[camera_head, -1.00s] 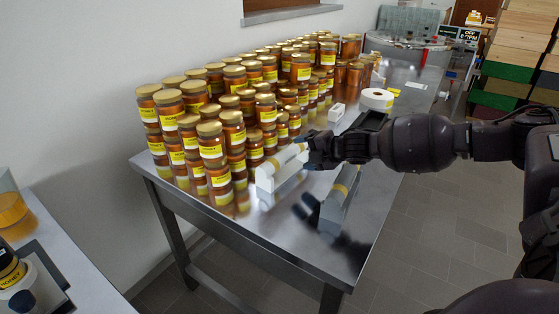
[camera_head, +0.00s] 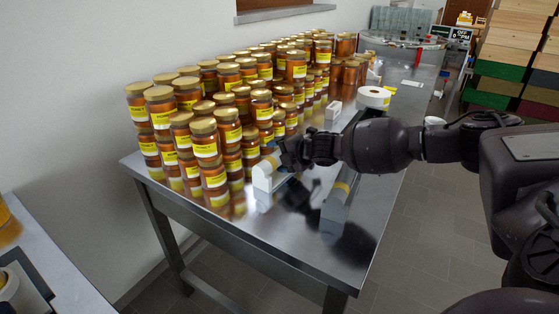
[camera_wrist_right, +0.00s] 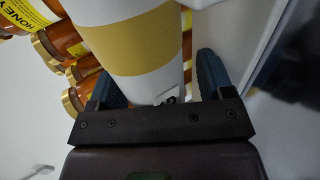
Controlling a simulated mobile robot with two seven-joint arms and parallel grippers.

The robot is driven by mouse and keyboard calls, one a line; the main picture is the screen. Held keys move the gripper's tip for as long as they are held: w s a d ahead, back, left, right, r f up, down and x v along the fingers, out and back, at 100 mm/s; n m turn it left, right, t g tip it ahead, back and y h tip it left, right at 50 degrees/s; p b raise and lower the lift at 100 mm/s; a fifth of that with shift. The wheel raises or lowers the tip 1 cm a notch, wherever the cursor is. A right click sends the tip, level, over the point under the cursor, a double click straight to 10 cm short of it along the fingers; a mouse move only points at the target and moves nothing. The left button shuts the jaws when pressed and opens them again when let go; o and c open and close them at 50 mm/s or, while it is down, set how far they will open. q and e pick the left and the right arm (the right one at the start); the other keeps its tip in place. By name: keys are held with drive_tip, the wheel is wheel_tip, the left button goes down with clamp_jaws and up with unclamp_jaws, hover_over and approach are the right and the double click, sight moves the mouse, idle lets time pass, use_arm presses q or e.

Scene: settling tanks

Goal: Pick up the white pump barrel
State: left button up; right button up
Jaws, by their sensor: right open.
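The white pump barrel (camera_wrist_right: 135,40), with a tan-yellow band, lies between the spread fingers of my right gripper (camera_wrist_right: 155,88) in the right wrist view. A gap shows between it and the right-hand finger; contact on the other side is unclear. In the head view, the right gripper (camera_head: 287,157) is over the far part of the barrel, hiding much of it. A white end piece (camera_head: 264,179) shows at its near end, on the steel table (camera_head: 270,222). My left gripper is not in view.
Stacked honey jars (camera_head: 207,150) stand close on the left. A grey banded piece (camera_head: 337,202) lies to the right of the barrel. A white roll (camera_head: 373,97) and a small white block (camera_head: 333,110) are farther back. The table's near end is clear.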

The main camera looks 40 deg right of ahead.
drive_tip(key=shift+c, duration=0.3)
drive_tip(key=shift+r, duration=0.1)
drive_tip(key=c, duration=1.2)
drive_tip(key=shift+o, duration=0.2)
drive_tip(key=shift+w+r, duration=0.1)
